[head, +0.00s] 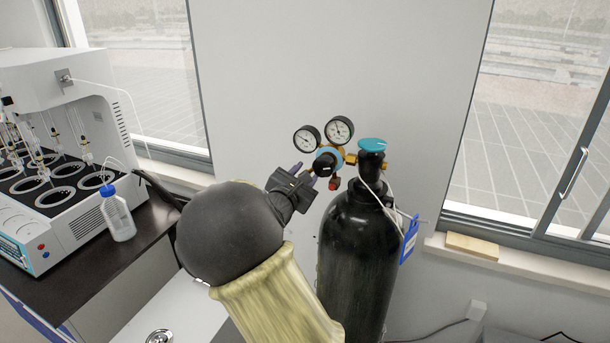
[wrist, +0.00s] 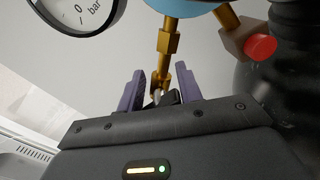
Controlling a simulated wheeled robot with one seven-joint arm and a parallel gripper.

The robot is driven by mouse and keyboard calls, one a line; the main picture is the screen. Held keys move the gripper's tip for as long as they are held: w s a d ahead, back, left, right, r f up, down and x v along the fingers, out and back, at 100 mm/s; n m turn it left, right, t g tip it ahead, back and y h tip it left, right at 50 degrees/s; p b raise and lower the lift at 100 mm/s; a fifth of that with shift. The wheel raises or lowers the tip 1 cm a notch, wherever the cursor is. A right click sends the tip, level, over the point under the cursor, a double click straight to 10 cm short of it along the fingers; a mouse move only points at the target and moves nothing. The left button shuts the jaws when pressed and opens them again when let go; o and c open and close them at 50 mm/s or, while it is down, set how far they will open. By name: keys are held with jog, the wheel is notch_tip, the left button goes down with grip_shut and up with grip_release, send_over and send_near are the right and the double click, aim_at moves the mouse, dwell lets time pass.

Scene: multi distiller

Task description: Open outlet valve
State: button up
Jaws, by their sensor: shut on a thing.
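The regulator (head: 328,160) has two round gauges (head: 307,139) and is mounted on a black gas cylinder (head: 357,250) with a teal top knob (head: 372,145). My gripper (head: 305,174) is at the left of the regulator, below the gauges. In the wrist view, the purple fingers of my gripper (wrist: 160,82) are either side of the outlet valve (wrist: 167,97), a small dark piece at the end of a brass fitting (wrist: 168,45). The fingers are shut on it. My gripper hides most of the valve in the head view.
A red-ended fitting (wrist: 262,47) is right of the fingers in the wrist view. A white distiller (head: 75,190) and a blue-capped bottle (head: 118,218) stand on the dark bench at left. The wall is behind.

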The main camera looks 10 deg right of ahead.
jog(key=shift+n, duration=1.3)
jog(key=o, duration=0.9)
jog(key=b+v, duration=0.2)
jog(key=v, duration=1.5)
jog(key=shift+s+a+b, duration=0.1)
jog(key=shift+s+b, duration=0.1)
jog(key=shift+b, duration=0.15)
